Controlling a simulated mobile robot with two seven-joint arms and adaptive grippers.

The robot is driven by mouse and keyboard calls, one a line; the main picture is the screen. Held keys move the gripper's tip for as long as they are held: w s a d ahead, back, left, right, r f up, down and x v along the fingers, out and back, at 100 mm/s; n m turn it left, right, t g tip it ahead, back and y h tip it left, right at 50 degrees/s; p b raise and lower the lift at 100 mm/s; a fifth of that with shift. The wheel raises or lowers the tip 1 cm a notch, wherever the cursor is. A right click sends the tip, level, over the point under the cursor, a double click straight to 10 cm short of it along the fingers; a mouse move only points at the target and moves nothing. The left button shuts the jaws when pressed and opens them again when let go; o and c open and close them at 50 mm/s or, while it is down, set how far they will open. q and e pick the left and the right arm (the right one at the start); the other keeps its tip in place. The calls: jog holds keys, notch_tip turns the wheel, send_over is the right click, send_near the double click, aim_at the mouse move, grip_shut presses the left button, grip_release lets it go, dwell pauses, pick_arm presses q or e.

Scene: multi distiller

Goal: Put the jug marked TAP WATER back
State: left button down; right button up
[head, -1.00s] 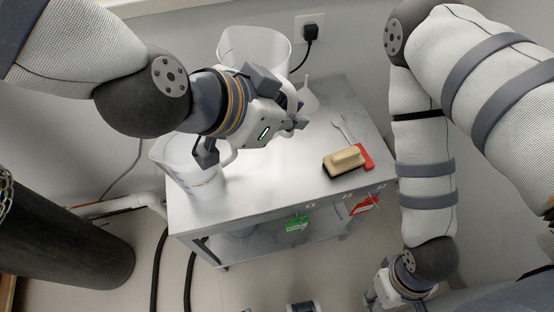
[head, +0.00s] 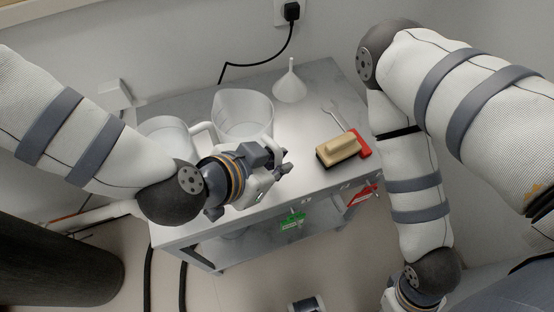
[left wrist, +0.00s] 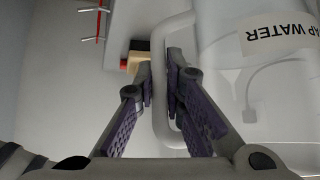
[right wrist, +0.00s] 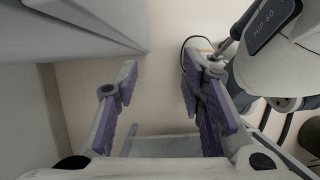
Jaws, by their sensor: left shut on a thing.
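The jug marked TAP WATER (left wrist: 278,36) is a clear, whitish jug, with its label upside down in the left wrist view. In the head view, it appears to be the jug (head: 243,108) in the middle of the cart's left part. My left gripper (head: 282,163) is shut on its handle (left wrist: 160,115), which runs between the fingers. The jug looks upright at the cart top; I cannot tell whether its base touches. A second similar jug (head: 168,137) stands to its left, partly hidden by my left arm. My right gripper (right wrist: 160,70) is open and empty, low beside the cart.
The metal cart (head: 315,78) also bears a white funnel (head: 290,86), a spanner (head: 335,112), and a wooden brush (head: 338,150) beside a red item (head: 363,146). Green (head: 292,221) and red (head: 362,194) tags hang at the front edge. A wall plug (head: 291,11) is behind.

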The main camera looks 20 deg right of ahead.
pick_arm(q)
jog(key=c, duration=2.1)
grip_release()
jog(key=shift+f, duration=0.1)
jog(key=o, duration=0.4)
